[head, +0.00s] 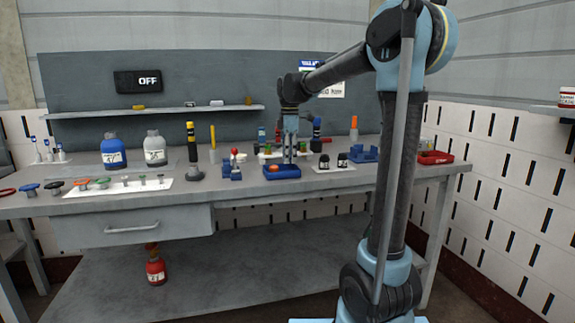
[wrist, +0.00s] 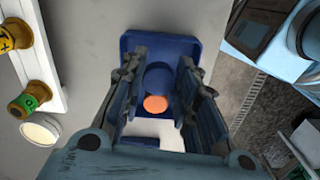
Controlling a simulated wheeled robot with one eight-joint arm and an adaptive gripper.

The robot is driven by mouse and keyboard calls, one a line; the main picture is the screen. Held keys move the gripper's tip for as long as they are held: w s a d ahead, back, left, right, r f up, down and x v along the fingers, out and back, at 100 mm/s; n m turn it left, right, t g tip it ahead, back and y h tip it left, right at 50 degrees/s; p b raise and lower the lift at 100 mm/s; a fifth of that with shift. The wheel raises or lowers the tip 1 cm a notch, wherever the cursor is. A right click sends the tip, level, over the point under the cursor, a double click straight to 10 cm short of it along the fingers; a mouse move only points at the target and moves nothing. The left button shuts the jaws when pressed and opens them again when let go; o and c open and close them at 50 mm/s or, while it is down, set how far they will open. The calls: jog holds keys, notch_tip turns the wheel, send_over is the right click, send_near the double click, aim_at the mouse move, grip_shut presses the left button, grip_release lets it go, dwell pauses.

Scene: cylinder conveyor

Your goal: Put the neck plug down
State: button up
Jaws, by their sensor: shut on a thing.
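My gripper (head: 290,155) points down over a small blue tray (head: 283,175) on the workbench. In the wrist view its two fingers (wrist: 158,100) are shut on the neck plug, a blue round piece (wrist: 158,78) with an orange round end (wrist: 155,103). The blue tray (wrist: 135,43) lies below and around it in that view. An orange spot (head: 273,168) also shows at the tray in the head view. The fingers hide the plug's sides, and I cannot tell whether it touches the tray floor.
The workbench (head: 235,194) carries a blue bottle (head: 113,154) and a white bottle (head: 154,150) at left. A white plate with small knobs (head: 135,187) lies in front of them. A red tray (head: 435,157) is at right. Small black-capped jars (head: 324,161) stand close right of the blue tray.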

jog(key=shift+f, duration=1.4)
jog(key=o, duration=0.8)
jog(key=shift+f, duration=0.1)
jog(key=shift+c, duration=0.2)
notch_tip(320, 180, up, 12)
